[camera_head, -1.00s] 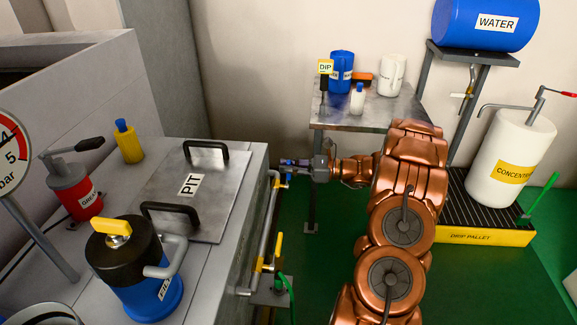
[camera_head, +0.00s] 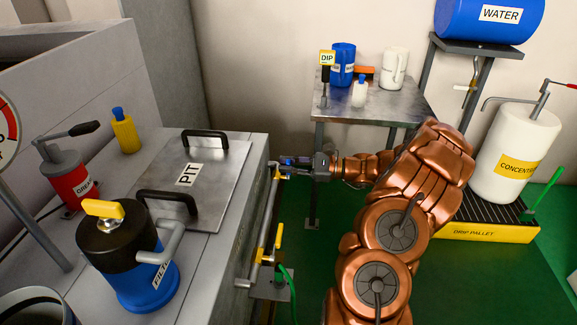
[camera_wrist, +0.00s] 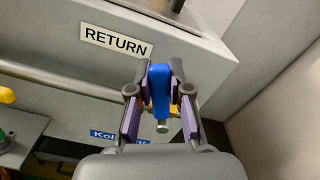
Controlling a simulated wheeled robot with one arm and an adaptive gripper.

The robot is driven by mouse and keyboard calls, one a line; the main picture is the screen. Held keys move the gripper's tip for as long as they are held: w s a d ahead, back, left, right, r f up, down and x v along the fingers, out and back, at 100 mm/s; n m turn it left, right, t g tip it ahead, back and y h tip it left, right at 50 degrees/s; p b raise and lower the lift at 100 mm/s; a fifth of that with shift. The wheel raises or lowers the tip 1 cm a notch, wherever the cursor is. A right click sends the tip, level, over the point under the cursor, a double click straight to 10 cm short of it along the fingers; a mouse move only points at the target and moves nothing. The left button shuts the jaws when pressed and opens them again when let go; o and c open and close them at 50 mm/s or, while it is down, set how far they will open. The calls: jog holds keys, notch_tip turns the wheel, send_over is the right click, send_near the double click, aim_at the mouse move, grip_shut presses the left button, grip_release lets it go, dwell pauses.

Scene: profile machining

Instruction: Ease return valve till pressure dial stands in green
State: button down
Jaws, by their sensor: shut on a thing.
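The return valve has a blue handle (camera_wrist: 160,90), below the RETURN label (camera_wrist: 116,41) in the wrist view. My gripper (camera_wrist: 159,70) is shut on this handle, one finger on each side. In the head view my gripper (camera_head: 304,163) is at the right side of the machine, beside the PIT lid, with only a small bit of blue showing. The pressure dial (camera_head: 6,130) is cut off by the left edge. Only part of its white face and red band shows; its needle and any green zone are out of view.
The PIT lid (camera_head: 190,185), blue filter pot (camera_head: 132,260) and red grease pot (camera_head: 72,178) stand on the machine top. A yellow-handled valve (camera_head: 278,240) is on the pipe below my gripper. A metal table (camera_head: 370,110) stands behind. Green floor lies right of the machine.

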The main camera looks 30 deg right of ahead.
jog(key=shift+s+a+f+n, duration=0.1)
jog(key=shift+s+f+n, duration=0.05)
jog(key=shift+n, duration=0.15)
jog(key=c, duration=1.1)
grip_release()
jog(key=shift+o, duration=0.2)
jog(key=v, duration=1.2)
